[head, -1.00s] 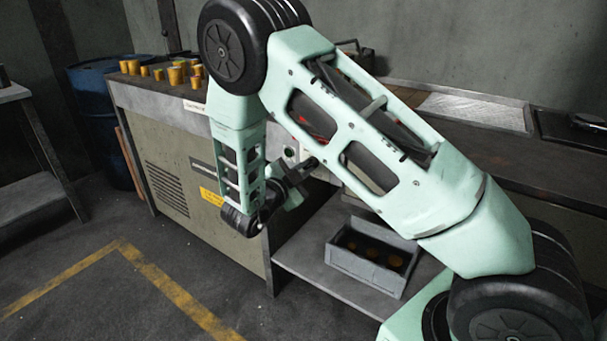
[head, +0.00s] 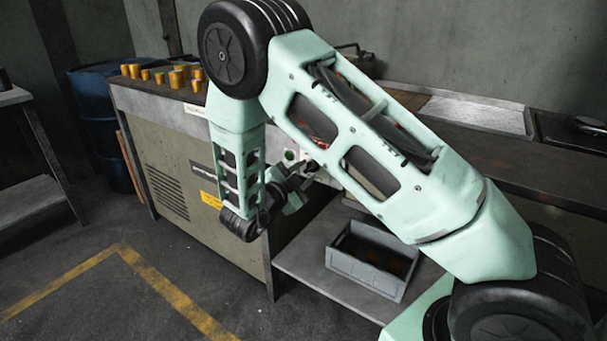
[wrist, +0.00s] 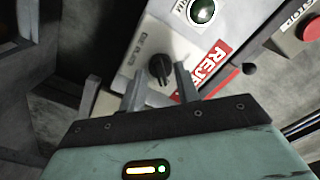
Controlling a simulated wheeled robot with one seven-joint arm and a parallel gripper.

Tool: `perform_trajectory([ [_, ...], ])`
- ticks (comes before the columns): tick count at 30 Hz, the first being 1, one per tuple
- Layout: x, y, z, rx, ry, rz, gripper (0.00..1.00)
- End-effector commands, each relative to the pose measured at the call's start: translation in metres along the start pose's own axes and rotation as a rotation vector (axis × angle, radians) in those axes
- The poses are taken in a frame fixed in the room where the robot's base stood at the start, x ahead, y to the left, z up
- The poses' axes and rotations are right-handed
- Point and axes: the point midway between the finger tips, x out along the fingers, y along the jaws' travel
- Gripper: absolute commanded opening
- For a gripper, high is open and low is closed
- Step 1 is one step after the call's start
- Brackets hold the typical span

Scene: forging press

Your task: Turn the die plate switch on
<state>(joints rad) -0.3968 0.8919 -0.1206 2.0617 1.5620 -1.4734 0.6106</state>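The die plate switch (wrist: 160,68) is a black rotary knob on a light grey panel in the wrist view, beside a small label that seems to read "DIE PLATE". My gripper (wrist: 159,78) is open, with one finger on each side of the knob's near end. A gap shows between the knob and each finger, and I cannot tell whether either touches it. In the head view my gripper (head: 310,168) is small and dark at the front of the bench, and the knob is hidden there by my arm.
A grey crate (head: 365,275) stands on the shelf below.

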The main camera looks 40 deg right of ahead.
Motion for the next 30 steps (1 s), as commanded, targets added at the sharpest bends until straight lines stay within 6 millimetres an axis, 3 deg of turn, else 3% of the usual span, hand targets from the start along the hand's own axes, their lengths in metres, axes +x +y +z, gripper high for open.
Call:
perform_trajectory([
  [5,-0.024,-0.001,0.001,0.0,-0.005,-0.003,0.32],
  [21,-0.144,0.0,0.001,-0.001,-0.004,-0.002,0.32],
  [30,-0.171,0.0,0.0,0.0,-0.002,0.0,0.32],
])
